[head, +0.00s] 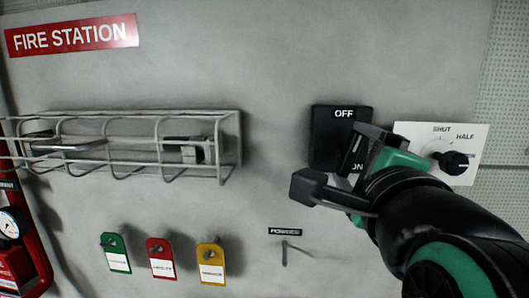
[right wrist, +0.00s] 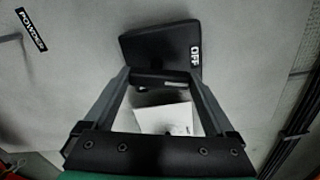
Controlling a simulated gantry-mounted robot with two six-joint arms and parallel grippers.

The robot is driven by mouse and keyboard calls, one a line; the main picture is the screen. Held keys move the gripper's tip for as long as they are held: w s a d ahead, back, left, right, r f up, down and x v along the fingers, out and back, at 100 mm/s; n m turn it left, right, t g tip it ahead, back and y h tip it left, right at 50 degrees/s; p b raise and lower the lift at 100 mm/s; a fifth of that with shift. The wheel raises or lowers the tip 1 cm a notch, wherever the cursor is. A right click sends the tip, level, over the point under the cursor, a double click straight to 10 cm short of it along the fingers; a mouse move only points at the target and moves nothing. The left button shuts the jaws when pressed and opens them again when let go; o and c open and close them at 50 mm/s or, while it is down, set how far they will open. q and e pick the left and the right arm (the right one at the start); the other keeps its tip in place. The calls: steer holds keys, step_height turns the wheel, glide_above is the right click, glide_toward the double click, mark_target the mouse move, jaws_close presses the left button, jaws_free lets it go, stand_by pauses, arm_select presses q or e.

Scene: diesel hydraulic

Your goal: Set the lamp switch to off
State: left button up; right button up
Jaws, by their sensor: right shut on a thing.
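The lamp switch (head: 326,138) is a black rectangular unit on the grey wall, marked OFF at its top and ON at its bottom. My right gripper (head: 345,163) reaches in from the lower right and covers its lower right part, including some of the ON end. In the right wrist view the switch (right wrist: 163,46) lies beyond the fingers with its OFF label at the right. The right fingers (right wrist: 158,80) are spread to either side of a dark piece at the switch's near edge and are shut on it. The lever's exact position is hidden. My left gripper is not in view.
A white dial plate (head: 468,135) marked SHUT and HALF, with a black knob (head: 455,162), sits right of the switch, close to my arm. A wire basket (head: 230,150) juts out at left. Green, red and yellow tags (head: 160,262) hang below. A POWDER label (head: 285,231) is below the switch.

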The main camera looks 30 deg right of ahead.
steer(key=shift+a+r+n, duration=0.1)
steer(key=shift+n, duration=1.5)
steer(key=o, duration=1.1)
steer(key=shift+c, duration=0.2)
steer(key=b+v, duration=0.4)
steer(key=v, duration=0.7)
steer(key=shift+s, duration=0.25)
steer(key=shift+a, duration=0.15)
